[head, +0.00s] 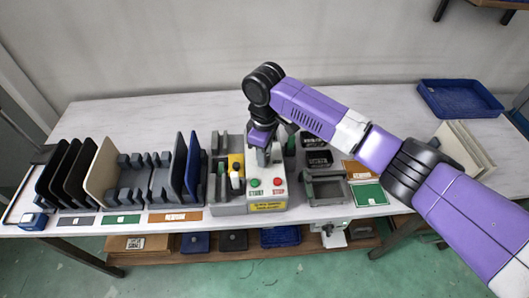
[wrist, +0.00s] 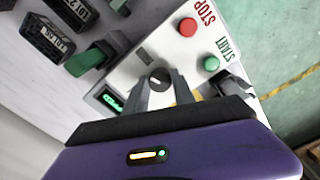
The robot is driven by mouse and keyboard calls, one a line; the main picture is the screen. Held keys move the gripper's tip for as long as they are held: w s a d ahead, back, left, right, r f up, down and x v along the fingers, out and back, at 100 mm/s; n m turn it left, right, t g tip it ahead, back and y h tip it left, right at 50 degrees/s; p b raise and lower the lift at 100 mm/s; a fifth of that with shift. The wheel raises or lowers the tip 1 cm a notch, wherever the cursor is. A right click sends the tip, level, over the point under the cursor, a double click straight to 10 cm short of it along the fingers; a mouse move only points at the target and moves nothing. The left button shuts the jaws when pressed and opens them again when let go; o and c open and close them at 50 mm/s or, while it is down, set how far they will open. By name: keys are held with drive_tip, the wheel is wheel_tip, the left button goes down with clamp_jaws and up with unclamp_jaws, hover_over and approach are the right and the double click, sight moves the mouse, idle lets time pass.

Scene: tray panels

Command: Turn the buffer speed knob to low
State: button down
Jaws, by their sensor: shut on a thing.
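The dark round buffer speed knob (wrist: 160,76) sits on the light grey control box (wrist: 150,50), with a pale mark on its face. My gripper (wrist: 159,84) is shut on the knob, one grey finger at each side of it. Part of the knob is hidden by the fingers. A small green-lit display (wrist: 113,102) is beside the knob; its text is too small to read surely. In the head view my gripper (head: 262,157) points down at the control box (head: 265,202), and the knob is hidden behind it.
A red STOP button (wrist: 188,27) and a green START button (wrist: 211,63) are close to the knob. A green-handled part (wrist: 86,60) stands beside the box. Upright panels (head: 103,170) stand to the left; a blue tray (head: 458,98) lies at the back right.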

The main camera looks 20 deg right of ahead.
drive_tip(key=n, duration=0.3)
drive_tip(key=shift+n, duration=0.4)
drive_tip(key=n, duration=0.3)
drive_tip(key=shift+a+n, duration=0.1)
drive_tip(key=shift+n, duration=0.2)
drive_tip(key=n, duration=0.3)
drive_tip(key=shift+r+n, duration=0.1)
drive_tip(key=shift+n, duration=1.8)
drive_tip(key=c, duration=1.1)
unclamp_jaws()
drive_tip(key=shift+o, duration=0.2)
